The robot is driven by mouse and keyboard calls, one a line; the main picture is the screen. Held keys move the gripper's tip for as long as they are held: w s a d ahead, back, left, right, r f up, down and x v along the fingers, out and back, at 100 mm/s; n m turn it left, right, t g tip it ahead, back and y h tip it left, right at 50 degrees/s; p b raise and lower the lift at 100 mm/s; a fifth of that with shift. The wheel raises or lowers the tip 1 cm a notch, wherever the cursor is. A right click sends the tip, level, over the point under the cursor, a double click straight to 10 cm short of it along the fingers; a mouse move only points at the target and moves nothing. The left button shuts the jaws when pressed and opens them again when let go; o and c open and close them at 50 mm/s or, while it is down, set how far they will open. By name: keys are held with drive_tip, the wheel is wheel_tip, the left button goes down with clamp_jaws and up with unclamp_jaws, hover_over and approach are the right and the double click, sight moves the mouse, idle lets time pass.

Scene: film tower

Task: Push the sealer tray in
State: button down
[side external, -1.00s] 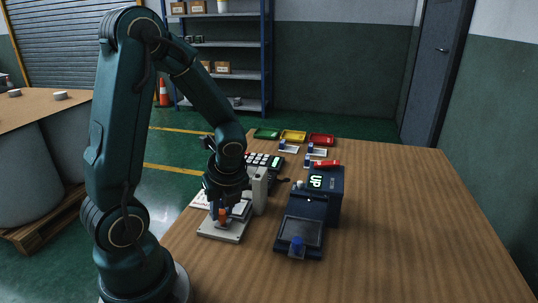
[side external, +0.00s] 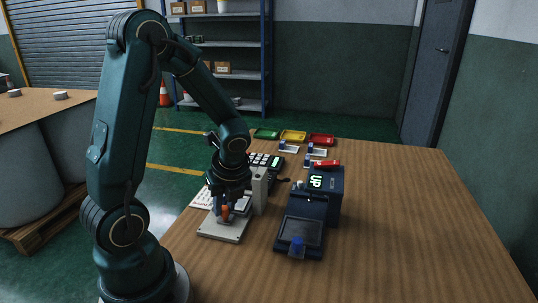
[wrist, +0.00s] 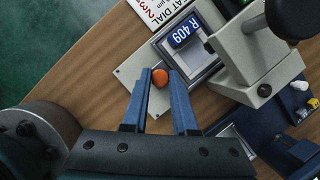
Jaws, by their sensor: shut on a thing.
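The sealer is a pale grey device with an upright post (side external: 260,191) on a flat base plate (side external: 222,236). Its tray (wrist: 205,64) is a grey square frame that lies partly under the post's head in the wrist view. A blue tag (wrist: 184,33) reading "R 409" is on it. An orange knob (wrist: 160,78) stands at the tray's near corner and also shows in the side view (side external: 225,213). My gripper (wrist: 166,77) is shut on the orange knob, with one blue finger on each side of it.
A navy machine (side external: 333,211) with a lit "UP" display and a blue-knobbed front plate stands just right. A keypad (side external: 266,160) and green, yellow and red trays (side external: 293,136) lie behind. The table's right side (side external: 410,220) is clear.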

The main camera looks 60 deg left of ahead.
drive_tip(key=shift+w+a, duration=0.95)
drive_tip(key=c, duration=0.7)
unclamp_jaws()
drive_tip(key=v, duration=0.5)
drive_tip(key=shift+d+r, duration=0.1)
